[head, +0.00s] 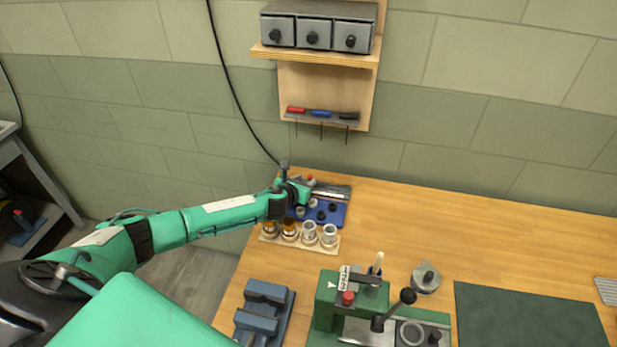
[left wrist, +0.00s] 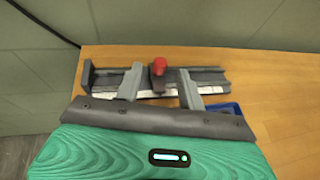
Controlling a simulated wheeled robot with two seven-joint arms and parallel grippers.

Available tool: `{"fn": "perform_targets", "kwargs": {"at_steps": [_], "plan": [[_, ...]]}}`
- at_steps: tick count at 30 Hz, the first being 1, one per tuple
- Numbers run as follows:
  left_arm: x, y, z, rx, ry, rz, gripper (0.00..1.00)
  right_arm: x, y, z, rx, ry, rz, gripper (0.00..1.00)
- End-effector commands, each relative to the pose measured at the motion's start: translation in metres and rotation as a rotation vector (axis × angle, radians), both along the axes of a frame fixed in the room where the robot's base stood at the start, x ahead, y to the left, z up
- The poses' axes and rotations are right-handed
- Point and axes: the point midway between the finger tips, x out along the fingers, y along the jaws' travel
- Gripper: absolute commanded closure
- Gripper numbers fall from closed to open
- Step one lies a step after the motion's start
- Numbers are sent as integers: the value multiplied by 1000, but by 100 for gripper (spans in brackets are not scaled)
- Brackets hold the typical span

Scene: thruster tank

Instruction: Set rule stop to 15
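The rule (left wrist: 215,91) is a long grey rail with a white scale strip, lying at the back of the bench along the wall. It also shows in the head view (head: 335,191). The rule stop (left wrist: 158,78) is a small dark block on the rail with a red knob (left wrist: 159,66) on top. My left gripper (left wrist: 160,87) is open, with one grey finger on each side of the stop in the picture and gaps between. I cannot tell how deep the fingers reach. The scale numbers are too small to read. My right gripper is not in view.
A blue tray (head: 326,216) with small round parts lies in front of the rule. Several cups stand on a pale board (head: 269,239) nearer. A blue vise (head: 264,308), a green press (head: 325,305) and a dark mat (head: 530,318) are at the front. The back right is clear.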

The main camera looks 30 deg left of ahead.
Motion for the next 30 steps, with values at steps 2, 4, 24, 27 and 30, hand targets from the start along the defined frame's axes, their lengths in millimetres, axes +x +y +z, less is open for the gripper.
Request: {"fn": "perform_targets", "kwargs": {"at_steps": [2,4,24,27,30], "plan": [[10,0,-3,-1,0,1,61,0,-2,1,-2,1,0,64],[17,0,-6,-1,-1,0,61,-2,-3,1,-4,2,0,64],[34,1,-14,0,0,-1,72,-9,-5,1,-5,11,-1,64],[34,1,-14,0,0,0,92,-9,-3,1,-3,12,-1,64],[34,1,-14,0,0,0,100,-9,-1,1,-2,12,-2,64]]}}
